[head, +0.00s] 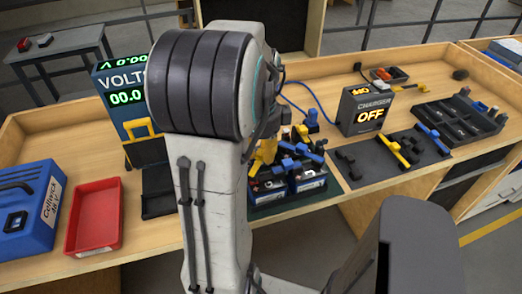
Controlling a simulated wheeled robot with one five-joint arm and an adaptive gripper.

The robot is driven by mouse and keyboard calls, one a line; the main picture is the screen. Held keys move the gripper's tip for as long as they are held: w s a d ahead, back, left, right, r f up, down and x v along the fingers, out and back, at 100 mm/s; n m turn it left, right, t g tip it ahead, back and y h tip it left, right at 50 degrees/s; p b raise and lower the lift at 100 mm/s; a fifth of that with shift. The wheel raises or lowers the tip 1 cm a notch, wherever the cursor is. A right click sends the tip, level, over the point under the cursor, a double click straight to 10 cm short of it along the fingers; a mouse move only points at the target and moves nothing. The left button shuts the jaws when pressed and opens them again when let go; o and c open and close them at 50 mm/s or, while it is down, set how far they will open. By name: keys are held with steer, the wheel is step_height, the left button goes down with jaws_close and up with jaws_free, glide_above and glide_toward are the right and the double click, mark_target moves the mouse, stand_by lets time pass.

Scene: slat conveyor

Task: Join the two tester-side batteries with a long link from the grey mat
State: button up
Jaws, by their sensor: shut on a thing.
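My gripper (268,132) is mostly hidden behind my arm. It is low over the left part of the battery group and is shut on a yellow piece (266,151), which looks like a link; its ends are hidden. My arm hides the left, tester-side part, so I cannot tell whether the yellow piece touches the terminals. The tester (122,92) stands to the left. The grey mat (372,178) on the right holds yellow, blue and black links.
The charger (362,109) reads OFF behind the mat. A dark rack (460,118) stands at the right. A red tray (94,216) and a blue case (28,210) are at the left. A blue cable (312,97) runs behind the batteries.

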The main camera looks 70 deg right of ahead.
steer(key=shift+f+b, duration=0.65)
steer(key=shift+f, duration=0.15)
steer(key=o, duration=1)
steer(key=shift+o, duration=0.2)
step_height(320, 180, up, 12)
steer(key=shift+s+a, duration=0.15)
steer(key=shift+a, duration=0.1)
steer(key=shift+n, duration=0.3)
